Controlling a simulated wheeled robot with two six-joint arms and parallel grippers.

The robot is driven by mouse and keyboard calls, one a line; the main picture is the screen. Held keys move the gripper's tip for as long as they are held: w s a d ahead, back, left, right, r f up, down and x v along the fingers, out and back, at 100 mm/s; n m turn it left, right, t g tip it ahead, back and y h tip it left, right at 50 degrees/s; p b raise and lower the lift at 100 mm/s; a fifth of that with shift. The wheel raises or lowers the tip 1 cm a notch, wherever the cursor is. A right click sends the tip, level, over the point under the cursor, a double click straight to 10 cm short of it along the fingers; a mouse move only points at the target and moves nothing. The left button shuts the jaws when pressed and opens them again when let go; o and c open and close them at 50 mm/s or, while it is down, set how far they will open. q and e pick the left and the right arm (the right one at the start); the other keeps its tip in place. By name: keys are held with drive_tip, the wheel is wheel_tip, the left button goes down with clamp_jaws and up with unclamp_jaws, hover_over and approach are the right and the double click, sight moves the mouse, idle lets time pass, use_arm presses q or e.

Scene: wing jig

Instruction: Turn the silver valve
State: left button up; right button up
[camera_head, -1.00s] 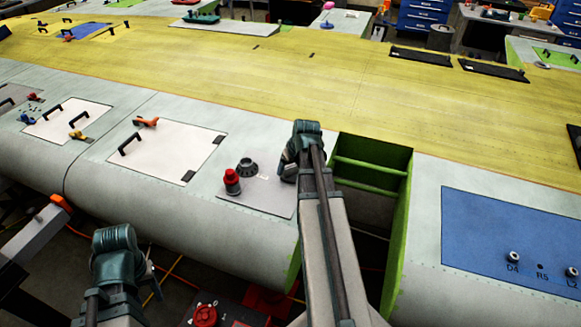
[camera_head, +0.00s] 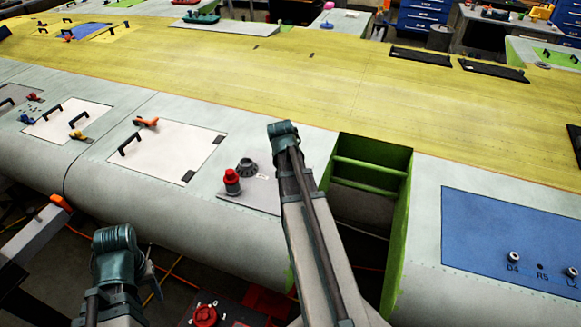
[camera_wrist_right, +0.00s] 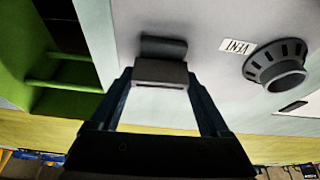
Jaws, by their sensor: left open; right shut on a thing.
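The silver valve (camera_wrist_right: 160,73) shows in the right wrist view as a grey block-like handle with a darker rounded part behind it, on a pale panel. My right gripper (camera_wrist_right: 162,86) is shut on it, one finger on each side. In the head view, my right arm hides the valve and the right gripper. The panel (camera_head: 258,199) also carries a red knob (camera_head: 232,182) and a dark slotted ring (camera_head: 247,168), which shows in the wrist view (camera_wrist_right: 277,66) beside a VENT label. My left gripper (camera_head: 151,272) is open and empty, low at the left, away from the panel.
An open green-framed bay (camera_head: 370,177) lies right of my right arm. A blue panel (camera_head: 500,225) with small silver fittings is farther right. A white panel (camera_head: 165,158) with handles lies left. The yellow wing skin (camera_head: 300,75) behind is mostly clear.

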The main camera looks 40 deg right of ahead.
drive_tip(key=shift+m, duration=0.5)
drive_tip(key=o, duration=1.2)
drive_tip(key=p+v, duration=1.2)
drive_tip(key=v, duration=0.2)
drive_tip(key=shift+w+a+p, duration=0.1)
drive_tip(key=shift+w+p, duration=0.1)
drive_tip(key=shift+p, duration=0.2)
drive_tip(key=shift+f, duration=0.1)
